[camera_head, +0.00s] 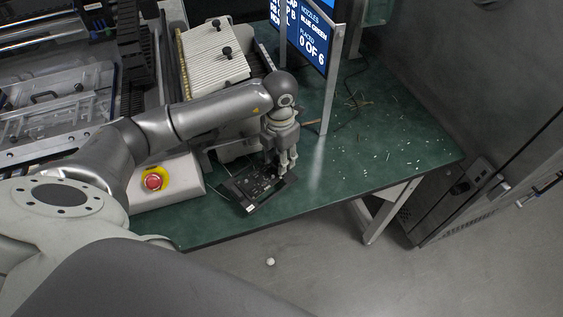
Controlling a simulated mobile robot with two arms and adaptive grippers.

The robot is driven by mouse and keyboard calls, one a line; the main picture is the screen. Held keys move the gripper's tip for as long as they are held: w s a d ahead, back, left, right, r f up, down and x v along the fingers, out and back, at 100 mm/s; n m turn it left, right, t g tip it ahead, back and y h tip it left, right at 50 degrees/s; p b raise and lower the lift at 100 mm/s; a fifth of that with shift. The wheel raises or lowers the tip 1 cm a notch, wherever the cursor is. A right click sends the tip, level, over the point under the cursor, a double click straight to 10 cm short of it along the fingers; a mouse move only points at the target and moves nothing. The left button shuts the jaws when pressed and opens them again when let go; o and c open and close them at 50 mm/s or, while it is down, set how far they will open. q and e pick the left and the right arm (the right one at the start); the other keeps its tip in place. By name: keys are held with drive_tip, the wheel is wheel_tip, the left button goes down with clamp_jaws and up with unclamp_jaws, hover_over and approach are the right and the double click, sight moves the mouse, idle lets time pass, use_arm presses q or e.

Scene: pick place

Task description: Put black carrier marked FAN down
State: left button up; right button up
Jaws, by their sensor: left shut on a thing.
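A black carrier (254,192) with a small white label at its near left corner is at the front part of the green table (400,145). My left gripper (285,170) reaches down from above and is shut on the carrier's right side. The carrier looks low over the table or on it; I cannot tell whether it touches. Any FAN marking is too small to read. My right gripper is not in view.
A red emergency button (153,182) on a white box stands left of the carrier. A screen (312,32) on a metal frame stands behind. Small scraps litter the table's right side, which is otherwise free. A grey cabinet (490,150) stands at the right.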

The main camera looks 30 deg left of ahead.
use_arm(q)
drive_tip(key=shift+w+f, duration=0.25)
drive_tip(key=shift+f, duration=0.05)
wheel_tip(320, 180, down, 2)
drive_tip(key=shift+d+f+p, duration=0.1)
drive_tip(key=shift+p, duration=0.45)
drive_tip(key=shift+f, duration=0.5)
drive_tip(key=shift+f, duration=0.1)
drive_tip(key=o, duration=1)
drive_tip(key=shift+o, duration=0.2)
